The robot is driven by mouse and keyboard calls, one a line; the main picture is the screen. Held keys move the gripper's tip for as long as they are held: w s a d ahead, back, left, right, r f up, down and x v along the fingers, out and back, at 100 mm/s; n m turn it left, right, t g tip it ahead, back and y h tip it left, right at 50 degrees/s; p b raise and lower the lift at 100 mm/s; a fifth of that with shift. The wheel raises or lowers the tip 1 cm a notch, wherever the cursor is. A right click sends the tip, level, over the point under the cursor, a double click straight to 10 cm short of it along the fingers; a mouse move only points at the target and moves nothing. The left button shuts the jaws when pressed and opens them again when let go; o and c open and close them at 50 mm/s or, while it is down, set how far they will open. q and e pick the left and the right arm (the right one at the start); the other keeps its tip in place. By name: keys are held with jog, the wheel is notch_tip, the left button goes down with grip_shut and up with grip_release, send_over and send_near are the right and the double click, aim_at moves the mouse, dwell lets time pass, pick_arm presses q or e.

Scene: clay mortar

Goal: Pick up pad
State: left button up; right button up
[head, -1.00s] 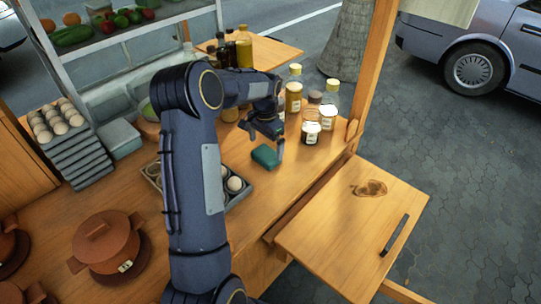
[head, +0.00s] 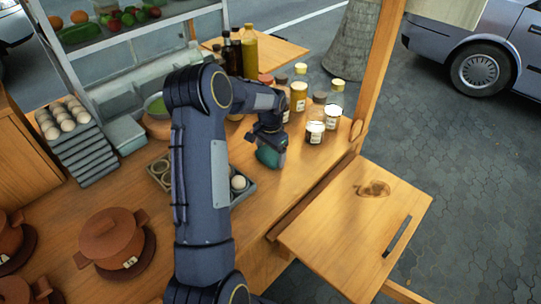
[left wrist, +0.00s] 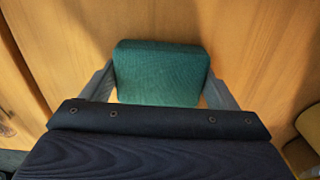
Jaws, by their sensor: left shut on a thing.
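The pad is a small green block with a ribbed surface; in the head view the pad (head: 269,157) is at the wooden counter, right of the egg tray. My left gripper (head: 270,148) is over it, shut on it from above, and covers its upper part. In the left wrist view the pad (left wrist: 160,72) sits between the two grey fingers of the left gripper (left wrist: 162,88). I cannot tell whether its underside touches the counter. My right gripper does not show.
Several jars (head: 315,131) stand just behind and right of the pad. An egg tray (head: 247,194) is to its left, partly behind my arm. Dark bottles (head: 231,52) stand farther back. A wooden post (head: 379,65) rises at the counter's right edge. The counter in front is clear.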

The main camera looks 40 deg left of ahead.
pick_arm(q)
jog(key=shift+r, duration=0.1)
jog(key=shift+r, duration=0.25)
notch_tip(320, 180, up, 2)
jog(key=shift+r, duration=0.1)
jog(key=s+d+r, duration=0.1)
jog(key=s+d+r+b, duration=0.1)
jog(key=r, duration=0.1)
jog(key=s+r, duration=0.1)
jog(key=r, duration=0.1)
jog(key=shift+s+d+r, duration=0.1)
jog(key=shift+d+r, duration=0.05)
jog(key=shift+d, duration=0.25)
jog(key=s+d+r+b, duration=0.1)
jog(key=s+d+r, duration=0.3)
jog(key=s+d, duration=0.2)
jog(key=shift+s+d+r+b, duration=0.15)
jog(key=shift+s+r+b, duration=0.25)
jog(key=shift+s, duration=0.4)
